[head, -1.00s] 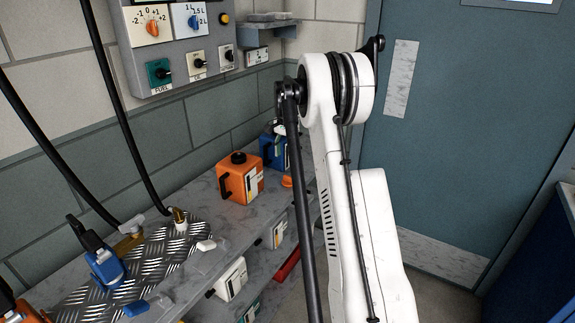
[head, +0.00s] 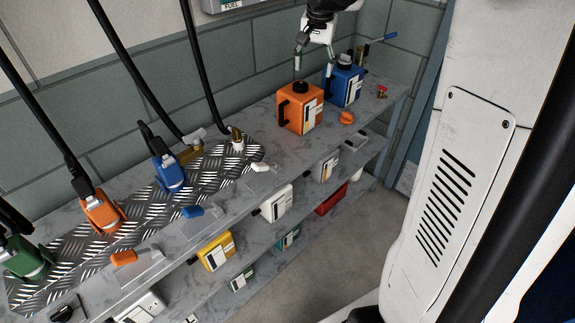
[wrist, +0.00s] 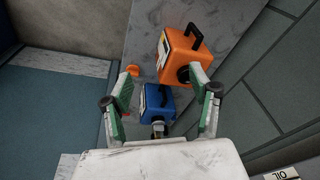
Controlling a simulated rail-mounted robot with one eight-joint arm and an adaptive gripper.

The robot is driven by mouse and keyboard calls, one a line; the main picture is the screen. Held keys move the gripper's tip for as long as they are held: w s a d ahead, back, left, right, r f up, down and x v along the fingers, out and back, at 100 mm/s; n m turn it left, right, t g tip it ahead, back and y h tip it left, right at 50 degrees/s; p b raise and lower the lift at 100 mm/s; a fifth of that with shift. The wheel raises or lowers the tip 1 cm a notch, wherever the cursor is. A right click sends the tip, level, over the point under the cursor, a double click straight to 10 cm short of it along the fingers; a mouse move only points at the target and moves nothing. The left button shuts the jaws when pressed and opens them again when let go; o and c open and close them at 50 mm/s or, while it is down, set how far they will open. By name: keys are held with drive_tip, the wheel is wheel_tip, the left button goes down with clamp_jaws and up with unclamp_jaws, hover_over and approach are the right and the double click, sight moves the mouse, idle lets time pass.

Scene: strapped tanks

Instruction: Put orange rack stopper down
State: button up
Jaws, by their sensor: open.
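A small round orange stopper-like piece (head: 346,118) lies on the grey counter, just right of the orange tank (head: 300,110). It also shows in the wrist view (wrist: 132,70), near my left finger and apart from it. Another orange piece (head: 123,257) lies at the counter's front edge; I cannot tell which is the rack stopper. My gripper (head: 313,70) is open and empty above the orange and blue tanks. In the wrist view, its fingers (wrist: 162,76) spread on either side of the blue tank (wrist: 158,101) and the orange tank's lower part.
The blue tank (head: 343,83) stands behind the orange one. Hoses with coloured nozzles stand on a chequered metal plate (head: 205,170) to the left. Lower shelves hold several smaller boxes, including a yellow one (head: 215,251). A wall is close behind the counter.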

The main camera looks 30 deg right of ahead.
drive_tip(key=s+a+n+t, duration=0.3)
drive_tip(key=s+a+n, duration=0.3)
drive_tip(key=s+a, duration=1.25)
drive_tip(key=s+a+f+n+t+y, duration=0.1)
drive_tip(key=s+a+f+n, duration=0.2)
drive_tip(key=s, duration=0.5)
drive_tip(key=shift+s+a+f+t, duration=0.35)
drive_tip(key=shift+f+t, duration=0.05)
drive_tip(key=shift+f, duration=0.25)
